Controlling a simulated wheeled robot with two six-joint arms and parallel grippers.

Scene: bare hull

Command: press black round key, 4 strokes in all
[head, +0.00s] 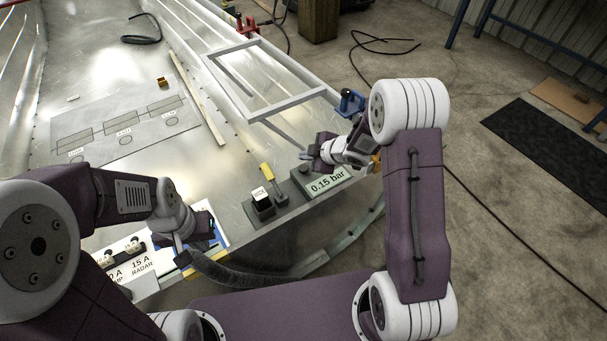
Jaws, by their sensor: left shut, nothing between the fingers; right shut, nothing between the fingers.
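A dark grey gauge box (297,184) with a pale display (325,184) reading "0.15 bar" sits at the near edge of the metal hull. A small black round key (305,168) shows on its top, beside the display. My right gripper (306,156) is shut and empty, with its tips just beyond the key in the picture. I cannot tell how high above the box they are, and no contact is clear. My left gripper (179,248) is shut and empty near the white fuse panel, at the hull's near edge.
A black switch block (262,205) and a yellow-handled tool (267,173) lie left of the gauge. A white fuse panel (120,268) is at lower left. Behind are a metal frame (290,104), a blue clamp (350,101) and a wood strip (198,98). A grey hose (250,275) hangs in front.

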